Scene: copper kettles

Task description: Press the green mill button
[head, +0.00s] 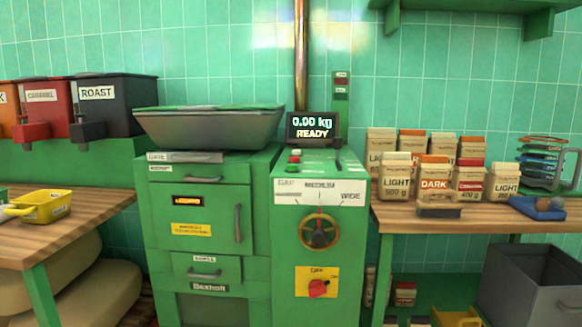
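The green mill (210,240) stands in the middle of the head view, with a wide grey hopper on its left part. On the top of its right part, near the left edge, is a small group of buttons. Neither of my grippers is in view.
A handwheel (319,231) and a red knob (318,288) are on the mill's front. A wooden table (400,215) with coffee bags stands right, another table (90,225) left. A grey crate (525,290) is lower right.

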